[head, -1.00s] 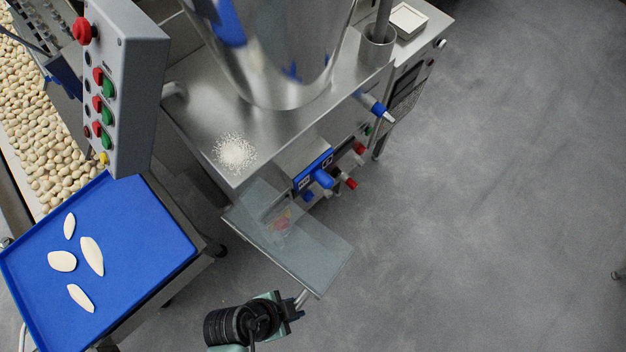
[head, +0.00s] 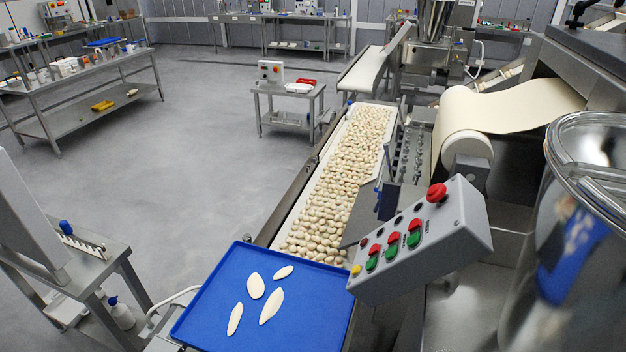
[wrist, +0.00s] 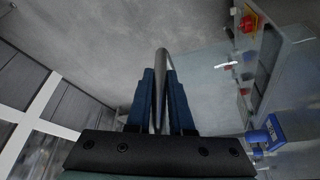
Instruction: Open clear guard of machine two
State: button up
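In the wrist view, my gripper (wrist: 160,76) has its two dark blue fingers close on either side of a curved metal handle (wrist: 161,58), and looks shut on it. A faint, see-through sheet, the clear guard (wrist: 205,72), spreads to the right of the handle. Its edges are hard to make out. The machine's side with a red knob (wrist: 248,22) and a blue knob (wrist: 266,135) stands at the right. The head view now shows neither the guard nor my gripper.
In the head view, a blue tray (head: 310,312) with several pale dough pieces is at the front, beside a conveyor (head: 338,190) full of pasta. A grey control box (head: 420,240) and a shiny hopper (head: 580,240) are at the right.

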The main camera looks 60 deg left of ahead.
jog(key=o, duration=0.4)
jog(key=shift+o, duration=0.2)
jog(key=shift+r, duration=0.1)
jog(key=b+v, duration=0.1)
jog(key=v, duration=1.1)
jog(key=shift+a+r+b, duration=0.15)
jog(key=shift+r+b, duration=0.15)
